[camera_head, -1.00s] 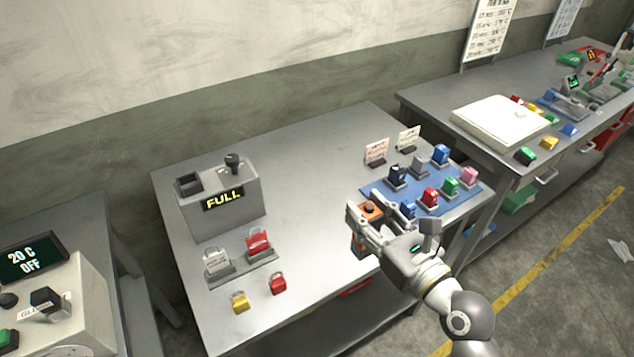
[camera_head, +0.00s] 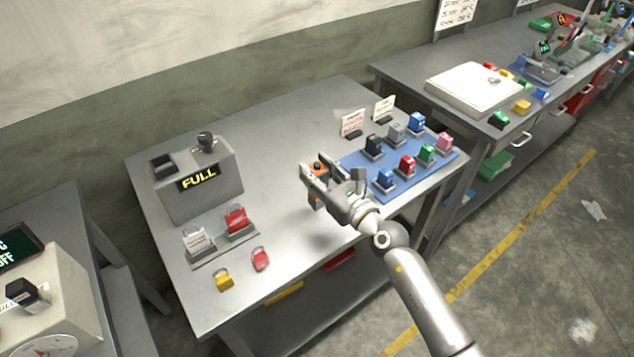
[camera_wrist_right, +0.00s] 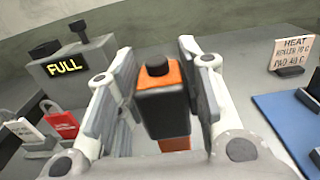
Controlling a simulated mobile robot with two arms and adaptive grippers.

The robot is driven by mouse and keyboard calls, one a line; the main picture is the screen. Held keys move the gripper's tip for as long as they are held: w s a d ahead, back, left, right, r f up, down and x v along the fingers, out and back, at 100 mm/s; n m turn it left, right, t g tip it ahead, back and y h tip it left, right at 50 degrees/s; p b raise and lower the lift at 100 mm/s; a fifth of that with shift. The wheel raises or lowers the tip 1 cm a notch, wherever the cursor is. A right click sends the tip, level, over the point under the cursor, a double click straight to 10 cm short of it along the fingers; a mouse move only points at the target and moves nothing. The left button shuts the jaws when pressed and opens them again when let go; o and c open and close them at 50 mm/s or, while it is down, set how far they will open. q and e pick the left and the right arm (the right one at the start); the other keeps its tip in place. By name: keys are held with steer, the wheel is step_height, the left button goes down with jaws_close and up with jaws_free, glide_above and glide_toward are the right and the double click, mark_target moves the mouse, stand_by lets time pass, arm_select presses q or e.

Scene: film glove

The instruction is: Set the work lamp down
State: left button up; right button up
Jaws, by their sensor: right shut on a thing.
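The work lamp is a small orange and black block with a dark knob on top (camera_wrist_right: 162,100). My right gripper (camera_head: 322,184) is shut on the work lamp (camera_head: 317,167), with one finger on each side of it in the right wrist view. The lamp is upright over the grey table (camera_head: 275,140), left of the blue mat. My left gripper is not in view.
The blue mat (camera_head: 352,160) holds several coloured blocks, with two cards behind. A grey box reading FULL (camera_head: 205,190) stands at the left. The table's middle is clear.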

step_height(320, 180, down, 3)
steer(key=shift+w+f+b, duration=0.1)
steer(key=shift+f+b, duration=0.1)
steer(key=shift+b, duration=0.8)
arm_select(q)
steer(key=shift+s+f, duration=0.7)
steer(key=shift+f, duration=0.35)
arm_select(e)
steer(key=shift+w, duration=0.1)
steer(key=shift+f, duration=0.15)
steer(key=o, duration=1.1)
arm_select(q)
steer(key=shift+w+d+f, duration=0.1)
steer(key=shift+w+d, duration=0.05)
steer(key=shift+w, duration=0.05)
arm_select(e)
steer(key=shift+o, duration=0.2)
